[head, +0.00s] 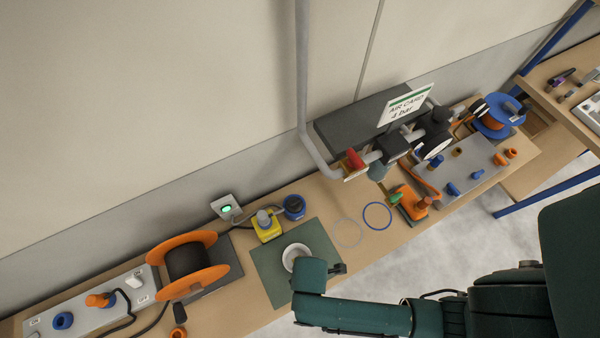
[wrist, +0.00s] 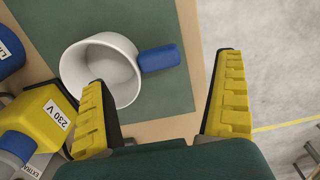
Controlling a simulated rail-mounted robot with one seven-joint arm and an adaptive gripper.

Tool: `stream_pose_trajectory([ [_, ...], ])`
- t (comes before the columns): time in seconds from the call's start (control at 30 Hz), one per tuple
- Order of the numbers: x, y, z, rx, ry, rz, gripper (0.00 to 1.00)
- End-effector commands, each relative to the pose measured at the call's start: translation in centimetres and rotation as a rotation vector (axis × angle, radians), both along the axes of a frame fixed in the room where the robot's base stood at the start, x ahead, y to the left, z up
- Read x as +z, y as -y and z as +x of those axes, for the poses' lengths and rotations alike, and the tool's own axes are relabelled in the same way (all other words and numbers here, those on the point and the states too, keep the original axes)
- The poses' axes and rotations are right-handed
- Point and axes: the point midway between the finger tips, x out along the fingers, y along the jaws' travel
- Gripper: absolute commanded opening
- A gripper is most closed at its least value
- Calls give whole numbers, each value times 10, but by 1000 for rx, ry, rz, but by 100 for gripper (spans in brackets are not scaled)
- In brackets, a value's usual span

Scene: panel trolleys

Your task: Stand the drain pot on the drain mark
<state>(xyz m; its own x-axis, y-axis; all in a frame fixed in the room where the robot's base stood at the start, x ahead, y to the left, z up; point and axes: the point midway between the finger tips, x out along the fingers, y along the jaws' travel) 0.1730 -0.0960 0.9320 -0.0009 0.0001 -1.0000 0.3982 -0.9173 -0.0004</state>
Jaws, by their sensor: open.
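The pot (head: 291,252) is white and stands upright on a dark green mat (head: 262,268). In the wrist view the white pot (wrist: 88,72) shows an empty inside and a blue handle (wrist: 159,58) pointing right. My gripper (wrist: 165,85) is open and empty. Its yellow-padded fingers are spread, with the left one overlapping the pot's near rim in the picture and the handle between and beyond the tips; I see no contact. Two rings are drawn on the bench right of the mat, one grey (head: 348,219) and one blue (head: 377,203). Which is the drain mark I cannot tell.
A yellow 230 V box (head: 266,232) and a blue round item (head: 294,207) stand close behind the mat. An orange cable reel (head: 212,249) is to the left.

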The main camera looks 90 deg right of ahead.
Motion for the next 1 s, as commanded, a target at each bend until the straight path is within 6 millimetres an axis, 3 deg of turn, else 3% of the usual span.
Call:
stream_pose_trajectory([
  [0.33,-51,7,3,0,0,0,98],
  [0.6,-56,7,3,0,1,-1,98],
  [0.67,-56,7,3,0,1,-1,88],
  [1.0,-56,6,3,0,1,0,23],
])
